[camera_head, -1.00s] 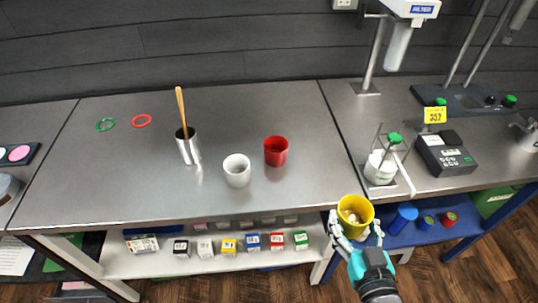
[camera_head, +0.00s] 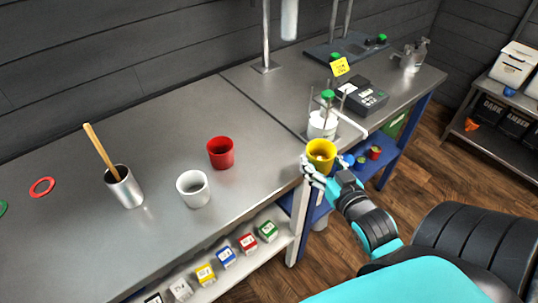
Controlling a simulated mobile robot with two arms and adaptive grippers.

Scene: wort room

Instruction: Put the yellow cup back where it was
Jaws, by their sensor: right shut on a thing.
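The yellow cup (camera_head: 321,151) is held upright at the front edge of the metal bench, near the seam between two bench sections. My right gripper (camera_head: 318,171) is shut on the yellow cup, with its fingers around the cup's sides. Whether the cup touches the bench cannot be told. A red cup (camera_head: 221,153) and a white cup (camera_head: 193,189) stand on the bench to the left of it. My left gripper is not in view.
A metal beaker (camera_head: 125,188) with a wooden stick stands at left, near a red ring (camera_head: 42,187). A white container with a green top (camera_head: 322,124) stands just behind the yellow cup. A dark device (camera_head: 363,95) is further right. The bench (camera_head: 180,124) behind the cups is clear.

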